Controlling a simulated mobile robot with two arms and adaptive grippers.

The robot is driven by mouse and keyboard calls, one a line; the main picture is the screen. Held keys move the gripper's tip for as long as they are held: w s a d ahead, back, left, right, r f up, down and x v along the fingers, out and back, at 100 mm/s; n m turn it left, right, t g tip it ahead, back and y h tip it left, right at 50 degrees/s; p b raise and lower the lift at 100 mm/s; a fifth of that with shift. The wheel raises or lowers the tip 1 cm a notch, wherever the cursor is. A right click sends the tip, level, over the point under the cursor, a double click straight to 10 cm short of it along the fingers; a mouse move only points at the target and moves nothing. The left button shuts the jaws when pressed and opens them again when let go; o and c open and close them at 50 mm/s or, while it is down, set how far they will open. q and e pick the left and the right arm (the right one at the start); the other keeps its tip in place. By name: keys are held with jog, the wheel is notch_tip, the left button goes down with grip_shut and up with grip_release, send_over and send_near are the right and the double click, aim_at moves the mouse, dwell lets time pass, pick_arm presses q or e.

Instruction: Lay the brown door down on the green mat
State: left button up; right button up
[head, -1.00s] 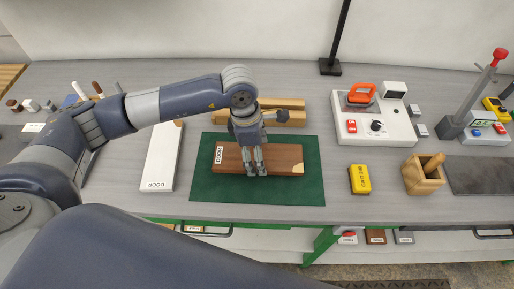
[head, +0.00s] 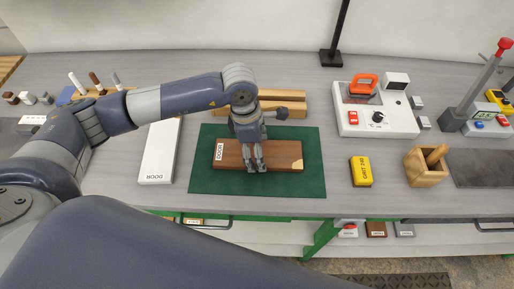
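The brown door (head: 285,153) lies flat on the green mat (head: 305,180), with its DOOR label at its left end and a pale corner at its right end. My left gripper (head: 256,167) points down over the middle of the door. Its two fingers stand side by side with a narrow gap, wood showing between them. The fingertips come near the door's front edge; I cannot tell whether they touch it. The gripper hides part of the door's middle. My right gripper is not in view.
A white door (head: 159,155) lies left of the mat. Wooden rails (head: 290,103) lie behind it. To the right are a yellow grit block (head: 361,171), a wooden box (head: 424,168) and a white device (head: 400,122). The table's front edge runs just below the mat.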

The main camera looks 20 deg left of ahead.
pick_arm(q)
jog(key=shift+f+b, duration=0.2)
jog(key=shift+b, duration=0.1)
jog(key=o, duration=1.3)
jog(key=r, duration=0.4)
jog(key=a+r, duration=0.1)
jog(key=r, duration=0.7)
jog(key=shift+s+a, duration=0.25)
jog(key=shift+a, duration=0.15)
